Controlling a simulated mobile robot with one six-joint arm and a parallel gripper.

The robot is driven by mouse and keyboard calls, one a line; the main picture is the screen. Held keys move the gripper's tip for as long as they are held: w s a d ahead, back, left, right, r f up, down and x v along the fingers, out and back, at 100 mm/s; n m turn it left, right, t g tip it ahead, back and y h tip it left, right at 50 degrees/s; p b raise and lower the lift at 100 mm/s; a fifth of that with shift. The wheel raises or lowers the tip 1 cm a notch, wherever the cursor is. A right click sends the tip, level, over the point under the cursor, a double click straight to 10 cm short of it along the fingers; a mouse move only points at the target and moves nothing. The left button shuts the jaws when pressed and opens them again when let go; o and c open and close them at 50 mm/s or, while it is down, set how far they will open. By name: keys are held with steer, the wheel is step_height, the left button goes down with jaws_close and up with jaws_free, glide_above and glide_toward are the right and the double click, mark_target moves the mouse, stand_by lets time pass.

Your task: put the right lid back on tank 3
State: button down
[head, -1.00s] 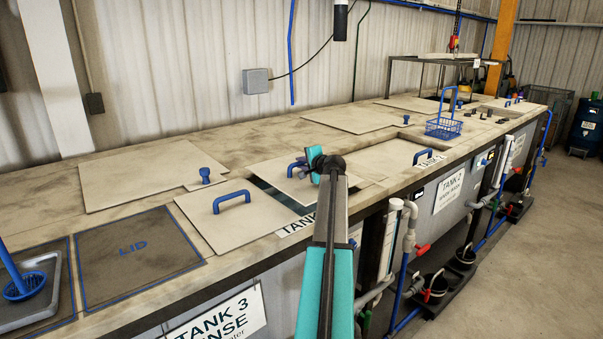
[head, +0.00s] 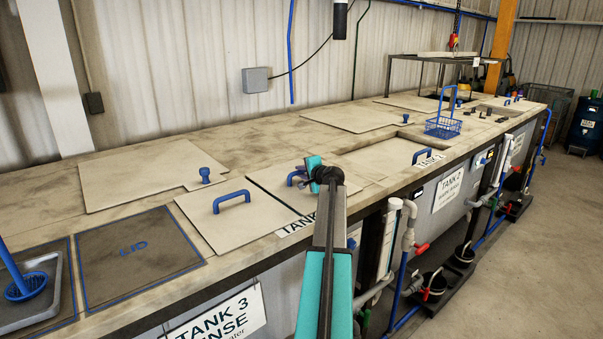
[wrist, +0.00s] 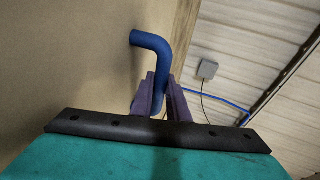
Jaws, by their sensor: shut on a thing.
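The right lid (head: 270,178) is a beige panel with a blue bar handle (head: 295,178), over tank 3's opening in the head view. My gripper (head: 306,178) is shut on that handle; the wrist view shows the blue handle (wrist: 152,45) between the two purple fingers (wrist: 160,98). The left lid (head: 205,222), with its own blue handle (head: 231,200), lies flat on its left. Only a thin dark line shows between the lids. The right lid looks about level, but my arm hides part of it, and I cannot tell whether it rests fully on the rim.
A blue knob (head: 205,175) stands behind the left lid. A dark mat marked LID (head: 135,250) lies bare at the left, next to a grey tray (head: 60,290). A blue wire basket (head: 443,127) stands farther right. Pipes and valves (head: 408,240) line the tank front.

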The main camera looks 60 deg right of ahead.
steer(key=c, duration=1.7)
jaws_free()
steer(key=shift+r, duration=0.15)
steer(key=shift+s+a, duration=0.3)
steer(key=shift+s, duration=0.2)
steer(key=b+v, duration=0.3)
steer(key=v, duration=0.8)
steer(key=shift+w+r+b, duration=0.1)
steer(key=shift+b, duration=0.25)
